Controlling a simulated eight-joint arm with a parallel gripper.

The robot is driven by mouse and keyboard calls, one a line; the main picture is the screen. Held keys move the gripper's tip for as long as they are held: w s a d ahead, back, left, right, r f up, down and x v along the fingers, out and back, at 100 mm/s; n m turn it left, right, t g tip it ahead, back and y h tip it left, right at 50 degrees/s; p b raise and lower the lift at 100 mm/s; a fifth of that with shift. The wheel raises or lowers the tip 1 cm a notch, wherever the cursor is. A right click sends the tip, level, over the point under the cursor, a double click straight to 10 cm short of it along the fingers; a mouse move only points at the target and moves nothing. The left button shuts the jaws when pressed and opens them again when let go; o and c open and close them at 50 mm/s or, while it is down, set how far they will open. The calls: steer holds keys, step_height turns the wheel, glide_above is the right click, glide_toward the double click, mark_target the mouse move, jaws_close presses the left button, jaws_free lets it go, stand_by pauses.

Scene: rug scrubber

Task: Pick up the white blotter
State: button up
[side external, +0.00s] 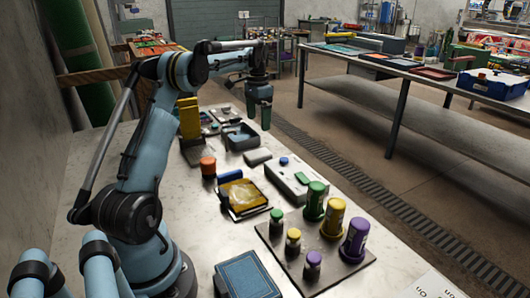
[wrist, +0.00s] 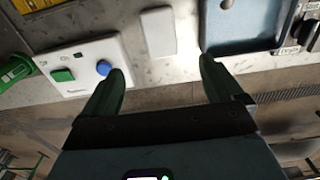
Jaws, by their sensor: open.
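The white blotter looks to be the small pale block (side external: 258,157) lying on the table between the grey-blue bin and the white button box. In the wrist view this white block (wrist: 158,32) lies ahead of the gap between my fingertips, roughly centred and not between them. My gripper (side external: 259,118) hangs above the table's far edge, beyond the block and clear of it. In the wrist view my gripper's two green fingers (wrist: 161,66) are spread apart with nothing between them.
The white button box (wrist: 92,68) with a green button and blue knob lies left of the block in the wrist view; the grey-blue bin (wrist: 228,25) lies right. Jars (side external: 334,217) stand on a dark board near the front. The floor beyond the table edge is open.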

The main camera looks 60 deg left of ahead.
mark_target(258, 153)
step_height(258, 153, down, 12)
steer(key=shift+s+f, duration=0.15)
stand_by(0.6)
steer(key=shift+c, duration=0.4)
steer(key=c, duration=1)
steer(key=shift+c, duration=0.2)
